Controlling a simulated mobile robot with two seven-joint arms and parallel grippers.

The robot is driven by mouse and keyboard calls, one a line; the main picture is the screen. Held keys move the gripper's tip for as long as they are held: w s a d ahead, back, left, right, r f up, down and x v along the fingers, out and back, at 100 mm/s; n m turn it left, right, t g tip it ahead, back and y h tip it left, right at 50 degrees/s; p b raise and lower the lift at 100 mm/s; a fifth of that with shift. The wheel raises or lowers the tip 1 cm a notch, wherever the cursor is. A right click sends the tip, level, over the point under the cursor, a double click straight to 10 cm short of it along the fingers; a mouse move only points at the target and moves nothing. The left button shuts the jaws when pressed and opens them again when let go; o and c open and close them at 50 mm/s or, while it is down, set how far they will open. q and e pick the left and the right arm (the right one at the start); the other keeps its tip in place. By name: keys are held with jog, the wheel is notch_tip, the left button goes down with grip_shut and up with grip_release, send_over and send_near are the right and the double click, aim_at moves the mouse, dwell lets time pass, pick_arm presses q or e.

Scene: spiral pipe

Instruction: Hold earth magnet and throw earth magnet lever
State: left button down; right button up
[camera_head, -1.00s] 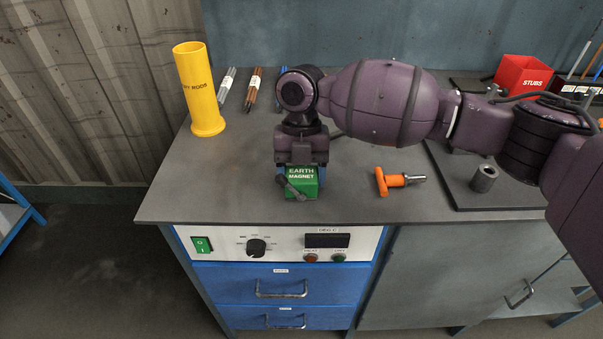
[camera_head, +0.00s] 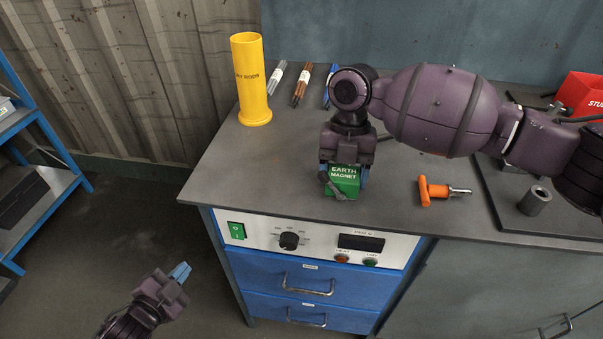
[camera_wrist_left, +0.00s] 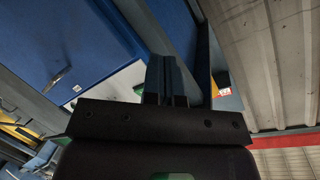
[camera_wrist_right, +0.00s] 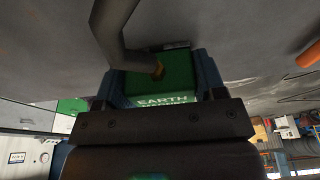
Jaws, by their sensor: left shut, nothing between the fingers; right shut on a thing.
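The green earth magnet (camera_head: 345,181) sits on the grey bench top near its front edge. Its dark lever (camera_head: 329,185) shows on its left side; in the right wrist view the lever (camera_wrist_right: 112,30) crosses above the green block (camera_wrist_right: 160,80). My right gripper (camera_head: 345,172) comes down from above, shut on the magnet, with blue fingers on either side. My left gripper (camera_head: 181,272) is shut and empty, low at the left in front of the bench, apart from the magnet. In the left wrist view its closed fingers (camera_wrist_left: 165,80) point toward the blue bench front.
An orange-handled tool (camera_head: 440,191) and a metal cylinder (camera_head: 535,200) lie right of the magnet. A yellow rod tube (camera_head: 251,82) and several rods (camera_head: 301,85) stand or lie behind. The bench has a control panel (camera_head: 310,240) and blue drawers (camera_head: 300,280). A blue shelf (camera_head: 50,140) stands at left.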

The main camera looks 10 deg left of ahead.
pick_arm(q)
jog(key=w+a+r+m+t+h, duration=0.15)
jog(key=w+r+m+h, duration=0.85)
jog(key=w+r+m, duration=1)
jog(key=d+r+m+g+h, duration=0.7)
jog(key=r+m, duration=0.3)
jog(key=m, duration=0.6)
jog(key=s+d+f+m+g+y, duration=0.1)
jog(key=s+f+m+g, duration=0.1)
jog(key=g, duration=0.1)
jog(key=s+d+f+m+g, duration=0.2)
jog(key=s+f+g, duration=0.1)
jog(key=s+d+f+m+g+y, duration=0.1)
jog(key=s+d+f+m+g, duration=0.1)
jog(key=s+m+g, duration=0.1)
jog(key=shift+s+d+f+y, duration=0.2)
jog(key=shift+d+f+y, duration=0.05)
jog(key=shift+y, duration=0.05)
jog(key=shift+s+f, duration=0.25)
jog(key=shift+d, duration=0.2)
